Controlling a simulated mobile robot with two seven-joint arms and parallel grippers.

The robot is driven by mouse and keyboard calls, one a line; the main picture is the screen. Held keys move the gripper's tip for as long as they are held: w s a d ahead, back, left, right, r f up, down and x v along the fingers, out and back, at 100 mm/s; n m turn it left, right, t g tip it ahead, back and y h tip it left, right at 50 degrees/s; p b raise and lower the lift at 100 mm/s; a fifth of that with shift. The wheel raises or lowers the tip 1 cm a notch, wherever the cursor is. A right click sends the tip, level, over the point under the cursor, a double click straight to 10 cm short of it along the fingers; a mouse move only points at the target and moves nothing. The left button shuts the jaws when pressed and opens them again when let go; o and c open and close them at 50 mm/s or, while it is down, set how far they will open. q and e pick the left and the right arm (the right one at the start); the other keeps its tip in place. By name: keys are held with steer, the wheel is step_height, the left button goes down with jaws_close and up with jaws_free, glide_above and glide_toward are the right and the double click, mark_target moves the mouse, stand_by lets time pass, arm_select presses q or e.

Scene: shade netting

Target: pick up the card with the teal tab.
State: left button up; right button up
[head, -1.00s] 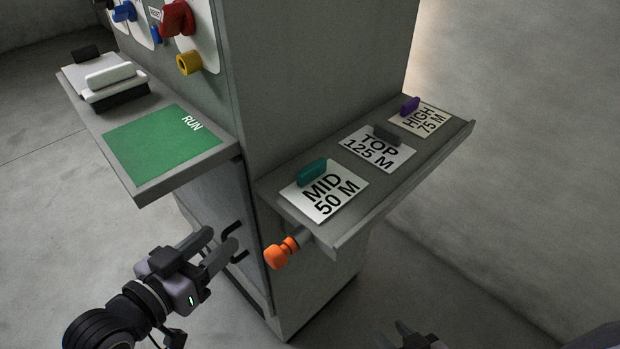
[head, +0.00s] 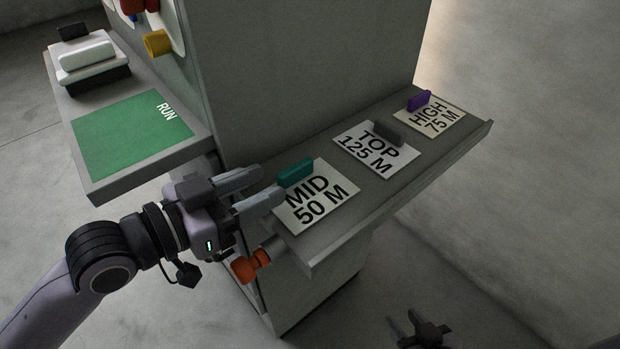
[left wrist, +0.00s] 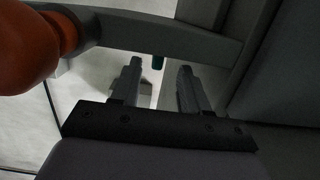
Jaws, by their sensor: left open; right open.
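The card with the teal tab (head: 314,199), marked MID 50 M, lies flat at the near end of the right shelf. Its teal tab (head: 295,173) stands up along the card's upper left edge. My left gripper (head: 268,188) is open, with its fingertips just left of the teal tab; whether they touch it I cannot tell. In the left wrist view a small piece of the teal tab (left wrist: 158,62) shows beyond and between the two open fingers (left wrist: 158,78). My right gripper (head: 421,325) is open and empty, low at the bottom of the head view, away from the shelf.
On the same shelf (head: 375,200) lie the TOP 125 M card (head: 368,157) with a grey tab and the HIGH 75 M card (head: 445,121) with a purple tab. An orange knob (head: 248,267) sits under the shelf's near end. The left shelf holds a green RUN panel (head: 125,145).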

mark_target(280, 175)
arm_select(q)
steer(key=x, duration=0.5)
steer(key=shift+d+r+p, duration=0.35)
steer(key=shift+d+r, duration=0.05)
steer(key=shift+w+d+f, duration=0.1)
steer(key=shift+w+d, duration=0.3)
jaws_close()
